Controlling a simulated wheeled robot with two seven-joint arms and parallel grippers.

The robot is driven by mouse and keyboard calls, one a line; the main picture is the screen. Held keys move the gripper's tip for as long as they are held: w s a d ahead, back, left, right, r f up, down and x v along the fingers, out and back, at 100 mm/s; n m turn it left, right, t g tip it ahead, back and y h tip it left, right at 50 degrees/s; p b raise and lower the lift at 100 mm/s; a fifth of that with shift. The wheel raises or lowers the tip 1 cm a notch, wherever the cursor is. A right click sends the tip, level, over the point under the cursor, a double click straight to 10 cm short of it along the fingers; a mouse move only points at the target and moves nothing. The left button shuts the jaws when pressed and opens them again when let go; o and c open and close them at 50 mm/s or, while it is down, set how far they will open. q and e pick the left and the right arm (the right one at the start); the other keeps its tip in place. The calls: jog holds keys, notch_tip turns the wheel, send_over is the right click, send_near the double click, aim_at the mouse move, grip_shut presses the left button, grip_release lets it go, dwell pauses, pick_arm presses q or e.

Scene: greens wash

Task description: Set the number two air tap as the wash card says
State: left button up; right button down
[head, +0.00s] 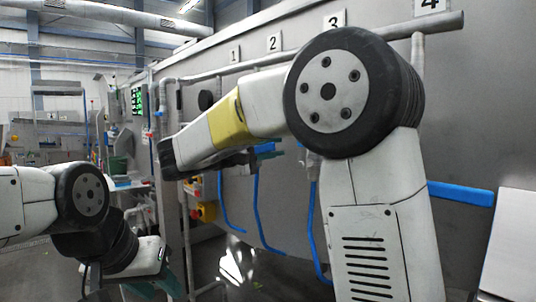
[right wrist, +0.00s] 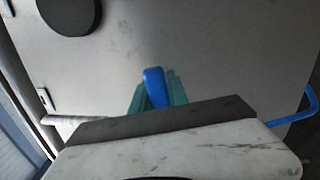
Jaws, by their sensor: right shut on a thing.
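The number two plate (head: 273,42) is on the grey wall panel, left of the number three plate (head: 333,20). In the right wrist view a blue tap lever (right wrist: 155,88) stands between the teal fingers of my right gripper (right wrist: 157,92), which is shut on it. In the head view my right arm hides most of the tap row; blue shows beside the gripper, under the number two plate. The tap's body and its setting are hidden. My left gripper (head: 172,284) is low at the left, away from the taps, its jaws unclear. I cannot make out a readable wash card.
Several blue pipes (head: 258,205) run down the panel below the taps. A green-lit display (head: 137,100) and a red and yellow button box (head: 203,212) are further left. A plain white panel (head: 512,245) stands at the right edge. A grey pipe (head: 440,27) runs above.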

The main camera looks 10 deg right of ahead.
jog(key=shift+w+a+r+n, duration=0.15)
jog(key=shift+r+n, duration=0.3)
jog(key=shift+n, duration=0.2)
jog(key=shift+w+a+r+n, duration=0.1)
jog(key=shift+w+r+n, duration=0.1)
jog(key=shift+r+n, duration=0.35)
jog(key=shift+w+a+r+n, duration=0.15)
jog(key=shift+r+n, duration=0.15)
jog(key=shift+n, duration=0.5)
jog(key=c, duration=1.3)
grip_release()
jog(key=v, duration=0.7)
jog(key=shift+s+a, duration=0.2)
jog(key=shift+a, duration=0.1)
